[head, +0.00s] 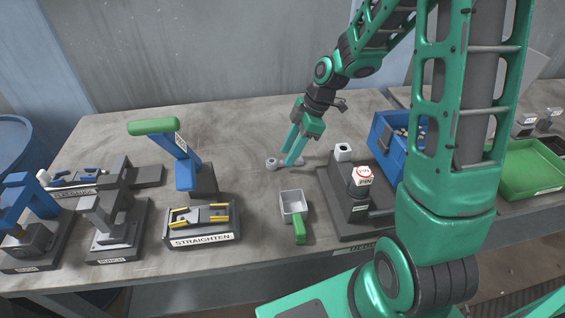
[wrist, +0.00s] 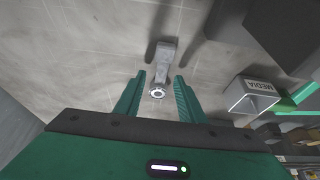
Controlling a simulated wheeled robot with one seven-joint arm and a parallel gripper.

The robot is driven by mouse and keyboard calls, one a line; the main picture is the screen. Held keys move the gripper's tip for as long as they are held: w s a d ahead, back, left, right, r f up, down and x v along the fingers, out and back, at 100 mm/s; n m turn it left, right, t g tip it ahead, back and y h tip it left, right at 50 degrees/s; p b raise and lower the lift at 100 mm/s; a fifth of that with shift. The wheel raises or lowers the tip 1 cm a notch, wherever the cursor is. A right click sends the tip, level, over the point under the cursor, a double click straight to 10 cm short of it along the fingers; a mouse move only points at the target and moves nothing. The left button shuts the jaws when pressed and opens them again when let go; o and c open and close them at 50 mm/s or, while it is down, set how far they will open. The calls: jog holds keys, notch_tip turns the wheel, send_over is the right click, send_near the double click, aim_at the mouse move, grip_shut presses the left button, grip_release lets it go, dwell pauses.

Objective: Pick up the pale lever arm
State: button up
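The pale lever arm (head: 271,163) lies flat on the bench in the head view, a small light grey bar with a ring at one end. In the wrist view the lever arm (wrist: 166,55) points away from me, its ring end nearest. My gripper (head: 290,161) points down at it, fingertips low near the bench. In the wrist view my gripper (wrist: 160,75) is open, with one finger on each side of the ring end and a visible gap on both sides. Whether the fingertips touch the bench is not clear.
A grey scoop (head: 292,201) with a green handle lies in front. Right of my gripper stand a dark fixture with a red-and-white PIN button (head: 363,176) and a blue bin (head: 384,140). A blue press with a green handle (head: 153,126) and the STRAIGHTEN fixture (head: 203,237) stand left.

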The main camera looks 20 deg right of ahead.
jog(key=shift+x, duration=0.9)
jog(key=shift+r, duration=0.1)
grip_shut()
